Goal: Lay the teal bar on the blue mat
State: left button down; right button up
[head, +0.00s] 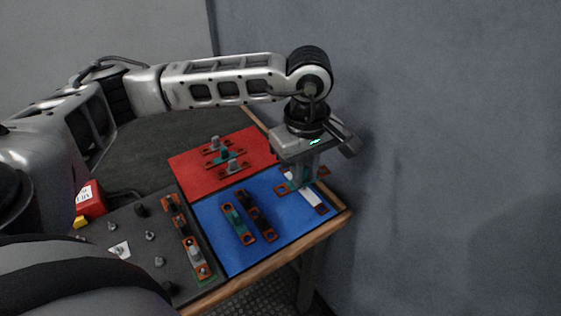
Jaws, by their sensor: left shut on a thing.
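My left gripper (303,180) points down over the right part of the blue mat (285,237). It is shut on a teal bar (293,188) with copper-coloured ends, partly hidden by the fingers. The held bar is at or just above the mat; I cannot tell whether it touches. A white bar (314,199) with copper-coloured ends lies on the mat beside and partly under it. Another teal bar (237,225) and a dark bar (257,215) lie side by side further left on the mat. My right gripper is not in view.
A red mat (190,172) behind holds several bars. A dark board (135,270) with posts and copper-ended pieces is at the left, with a red box (90,200) beside it. The table's wooden edge (325,228) is close on the right. Bare blue mat lies in front of the gripper.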

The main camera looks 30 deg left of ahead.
aim_at(282, 199)
pick_arm(q)
jog(key=shift+w+a+f+n+b, duration=0.2)
jog(key=shift+a+f+n, duration=0.7)
jog(key=shift+n, duration=2.25)
jog(key=shift+w+a+f+n+b, duration=0.2)
jog(key=shift+a+f+n, duration=0.65)
jog(key=shift+n, duration=2.35)
jog(key=shift+w+a+f+n+b, duration=0.2)
jog(key=shift+a+f+n, duration=0.7)
jog(key=shift+n, duration=2.25)
jog(key=shift+a+f+b, duration=0.15)
jog(key=shift+f+b, duration=0.55)
jog(key=shift+f, duration=0.15)
jog(key=shift+f+b, duration=0.65)
jog(key=shift+f, duration=0.5)
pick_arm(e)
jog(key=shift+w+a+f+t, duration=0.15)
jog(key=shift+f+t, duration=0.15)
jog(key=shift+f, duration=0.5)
pick_arm(q)
jog(key=shift+f+b, duration=0.6)
jog(key=shift+b, duration=0.15)
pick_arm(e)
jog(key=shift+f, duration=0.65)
pick_arm(q)
jog(key=c, duration=1.3)
grip_release()
